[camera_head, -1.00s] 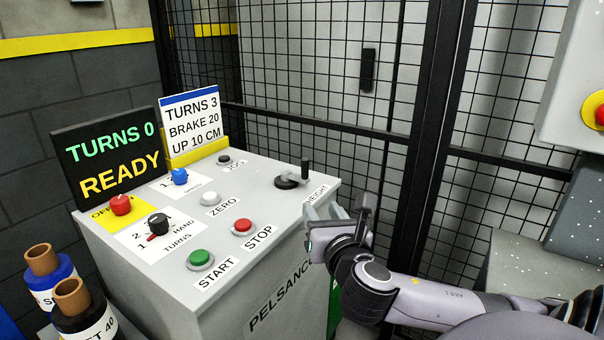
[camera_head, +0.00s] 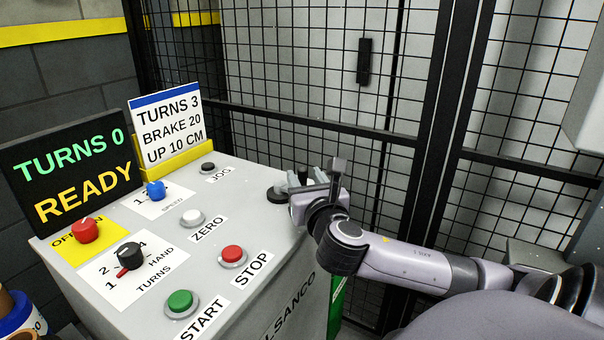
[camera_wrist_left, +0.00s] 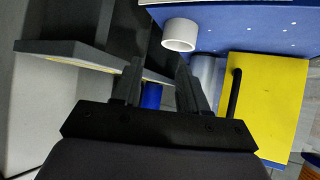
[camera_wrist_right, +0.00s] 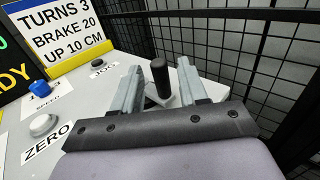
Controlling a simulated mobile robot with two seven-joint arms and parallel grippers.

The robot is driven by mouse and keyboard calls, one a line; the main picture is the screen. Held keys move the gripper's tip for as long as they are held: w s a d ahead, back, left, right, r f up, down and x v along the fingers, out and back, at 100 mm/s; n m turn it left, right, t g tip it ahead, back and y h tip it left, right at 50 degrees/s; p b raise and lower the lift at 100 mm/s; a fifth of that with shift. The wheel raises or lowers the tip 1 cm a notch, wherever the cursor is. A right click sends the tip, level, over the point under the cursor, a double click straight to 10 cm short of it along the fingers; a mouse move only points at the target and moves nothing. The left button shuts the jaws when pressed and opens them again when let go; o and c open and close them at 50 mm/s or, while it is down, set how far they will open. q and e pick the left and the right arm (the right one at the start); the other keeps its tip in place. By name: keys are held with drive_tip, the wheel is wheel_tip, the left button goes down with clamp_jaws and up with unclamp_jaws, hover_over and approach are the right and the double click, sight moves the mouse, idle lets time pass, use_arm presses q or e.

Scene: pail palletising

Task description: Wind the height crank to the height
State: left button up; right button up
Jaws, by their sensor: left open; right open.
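The height crank (camera_head: 277,194) is at the back right corner of the grey console top, partly hidden by my right gripper in the head view. Its upright black handle (camera_wrist_right: 159,76) stands between the fingers in the right wrist view. My right gripper (camera_head: 315,177) is open at the crank, and its fingers (camera_wrist_right: 160,68) stand on either side of the handle with gaps showing. The sign (camera_head: 168,125) reads TURNS 3, BRAKE 20, UP 10 CM. The display (camera_head: 75,170) reads TURNS 0, READY. My left gripper (camera_wrist_left: 159,66) is open and empty, away from the console.
The console top carries the green START button (camera_head: 180,302), red STOP button (camera_head: 232,254), ZERO button (camera_head: 192,217), JOG button (camera_head: 207,167) and several knobs. A black mesh fence (camera_head: 300,85) stands close behind the crank. The left wrist view shows a yellow panel (camera_wrist_left: 268,105) and white ring (camera_wrist_left: 181,35).

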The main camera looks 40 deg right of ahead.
drive_tip(key=shift+x, duration=1.15)
use_arm(q)
drive_tip(key=shift+w+r, duration=0.2)
use_arm(e)
drive_tip(key=shift+w, duration=0.1)
use_arm(q)
drive_tip(key=shift+r, duration=0.1)
use_arm(e)
clamp_jaws()
use_arm(q)
drive_tip(key=shift+w+r, duration=0.1)
drive_tip(key=shift+p, duration=0.4)
use_arm(e)
drive_tip(key=shift+a+m+g+h, duration=0.1)
drive_tip(key=shift+m+g+h, duration=0.2)
drive_tip(key=shift+h, duration=0.1)
